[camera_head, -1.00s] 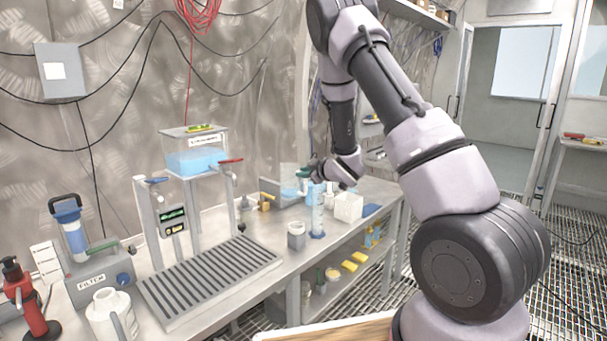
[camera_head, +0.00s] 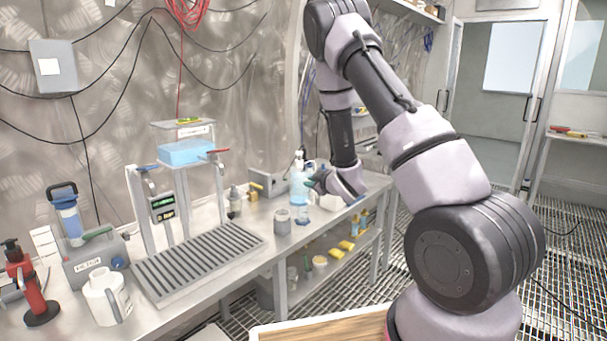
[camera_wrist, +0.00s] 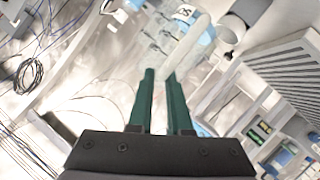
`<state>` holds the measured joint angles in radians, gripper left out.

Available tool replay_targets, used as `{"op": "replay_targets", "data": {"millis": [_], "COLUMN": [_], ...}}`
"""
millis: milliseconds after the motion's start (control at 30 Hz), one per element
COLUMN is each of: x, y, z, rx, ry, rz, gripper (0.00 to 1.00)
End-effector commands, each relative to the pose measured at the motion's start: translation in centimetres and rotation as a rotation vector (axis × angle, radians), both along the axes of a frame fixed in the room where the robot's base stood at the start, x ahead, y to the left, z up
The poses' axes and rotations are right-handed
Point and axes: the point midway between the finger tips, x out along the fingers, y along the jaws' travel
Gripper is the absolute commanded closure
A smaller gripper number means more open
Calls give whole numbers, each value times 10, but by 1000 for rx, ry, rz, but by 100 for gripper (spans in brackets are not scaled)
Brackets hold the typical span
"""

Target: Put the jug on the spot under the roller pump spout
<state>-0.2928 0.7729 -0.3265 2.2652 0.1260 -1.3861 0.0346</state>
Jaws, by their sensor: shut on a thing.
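My gripper (camera_head: 316,183) is above the far part of the bench, small and partly turned away in the head view. In the wrist view its two green fingers (camera_wrist: 161,75) are close together, shut on what looks like the pale handle of a clear jug (camera_wrist: 163,42). The jug has marks on its wall and blue near it.
A grey cup (camera_head: 282,221) stands near the front edge.

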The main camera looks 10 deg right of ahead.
Motion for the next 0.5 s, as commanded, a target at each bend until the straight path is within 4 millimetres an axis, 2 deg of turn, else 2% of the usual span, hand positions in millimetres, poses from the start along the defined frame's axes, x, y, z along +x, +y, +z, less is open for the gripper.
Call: {"op": "replay_targets", "data": {"millis": [33,400,467,500], "x": [-6,-42,-49,-47], "y": [-7,-50,-57,-55], "z": [-11,-68,-77,-75], "rx": [0,-2,-3,-5], "ry": [6,6,6,3], "rz": [-26,-219,-250,-243], "gripper": [100,100,100,100]}}
